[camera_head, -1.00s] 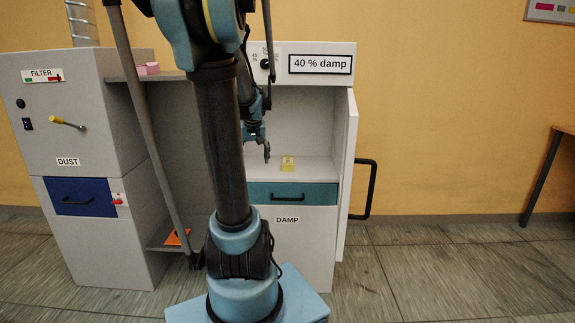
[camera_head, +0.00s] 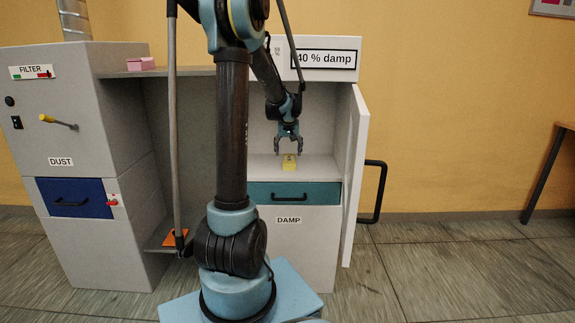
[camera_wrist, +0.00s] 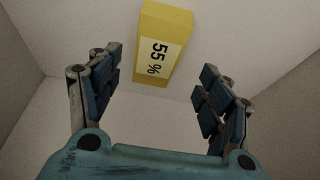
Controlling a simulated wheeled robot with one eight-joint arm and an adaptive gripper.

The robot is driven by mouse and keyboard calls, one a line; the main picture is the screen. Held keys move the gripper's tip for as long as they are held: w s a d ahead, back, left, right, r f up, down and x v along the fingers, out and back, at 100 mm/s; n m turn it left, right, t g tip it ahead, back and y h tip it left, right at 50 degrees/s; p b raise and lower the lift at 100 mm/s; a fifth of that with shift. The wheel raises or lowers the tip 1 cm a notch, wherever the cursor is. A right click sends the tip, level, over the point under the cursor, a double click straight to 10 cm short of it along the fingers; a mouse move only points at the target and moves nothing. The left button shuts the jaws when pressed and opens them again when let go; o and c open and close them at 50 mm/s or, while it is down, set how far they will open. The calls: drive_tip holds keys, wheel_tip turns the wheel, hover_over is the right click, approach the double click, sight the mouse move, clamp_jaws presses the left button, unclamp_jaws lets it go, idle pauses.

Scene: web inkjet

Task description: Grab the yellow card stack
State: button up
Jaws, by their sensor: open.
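The yellow card stack (camera_head: 289,163) stands on the floor of the open white compartment above the teal drawer. In the wrist view the yellow card stack (camera_wrist: 164,30) carries a "55 %" label and lies beyond the fingertips, roughly centred between them. My gripper (camera_head: 289,149) is open and empty, just above the stack in the head view. In the wrist view both fingers of my gripper (camera_wrist: 163,75) are spread, with clear space between them. I cannot tell whether any finger touches the stack.
The compartment's door (camera_head: 355,180) stands open at its right. A teal drawer (camera_head: 262,193) marked "DAMP" is below. The grey "DUST" cabinet (camera_head: 95,130) stands at left, with pink blocks (camera_head: 141,64) on the shelf beside it. An orange piece (camera_head: 175,238) lies low between the cabinets.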

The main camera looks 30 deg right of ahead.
sight(289, 159)
drive_tip(key=shift+x, duration=2.75)
drive_tip(key=shift+d, duration=0.15)
drive_tip(key=c, duration=1.2)
